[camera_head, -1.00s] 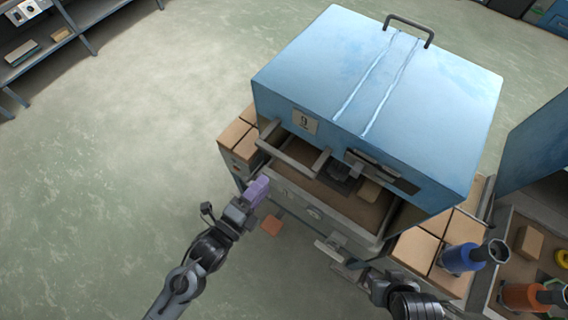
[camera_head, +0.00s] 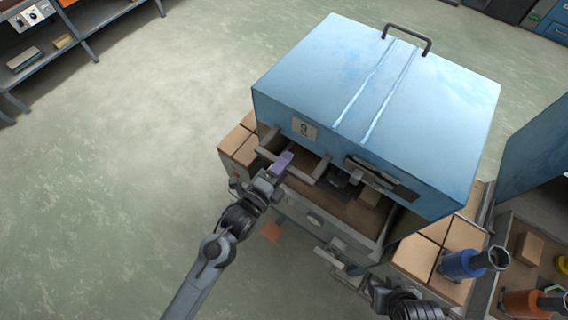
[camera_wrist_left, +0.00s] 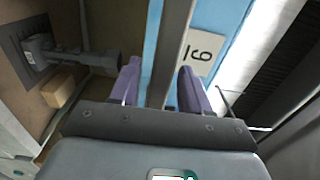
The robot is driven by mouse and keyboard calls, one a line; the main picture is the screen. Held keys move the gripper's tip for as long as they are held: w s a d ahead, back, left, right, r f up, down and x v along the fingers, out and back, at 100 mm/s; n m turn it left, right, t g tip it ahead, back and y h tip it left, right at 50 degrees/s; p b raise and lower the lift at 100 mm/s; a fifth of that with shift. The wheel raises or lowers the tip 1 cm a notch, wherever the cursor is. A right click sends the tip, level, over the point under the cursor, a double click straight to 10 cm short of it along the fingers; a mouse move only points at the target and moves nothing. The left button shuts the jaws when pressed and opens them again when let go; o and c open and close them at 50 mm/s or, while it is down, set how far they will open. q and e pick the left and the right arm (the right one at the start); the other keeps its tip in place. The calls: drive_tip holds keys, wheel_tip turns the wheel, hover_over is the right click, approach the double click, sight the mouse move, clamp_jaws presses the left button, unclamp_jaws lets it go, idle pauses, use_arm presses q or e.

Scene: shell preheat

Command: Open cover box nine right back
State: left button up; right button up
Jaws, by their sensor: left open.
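Box nine has a blue cover (camera_head: 370,85) with a "9" label (camera_head: 304,129) on its front; the label also shows in the left wrist view (camera_wrist_left: 200,52). The cover stands above an open front, with a brown interior showing below. A grey bar handle (camera_head: 301,173) sticks out at the front left. My left gripper (camera_head: 284,161) is at this handle with purple fingers open. In the left wrist view the grey bar (camera_wrist_left: 172,45) runs between the fingertips; its depth between them is unclear. My right gripper (camera_head: 378,289) is low, below the box front; its fingers are unclear.
A dark fitting (camera_wrist_left: 38,52) and a small tan block (camera_wrist_left: 58,90) are inside the box. Brown cartons (camera_head: 240,145) flank it. At right are a blue-handled tool (camera_head: 465,263), an orange-handled tool (camera_head: 525,303) and another blue panel (camera_head: 540,145). The floor at left is clear.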

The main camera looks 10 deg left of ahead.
use_arm(q)
drive_tip(key=shift+c, duration=0.5)
clamp_jaws()
drive_tip(key=shift+w, duration=0.15)
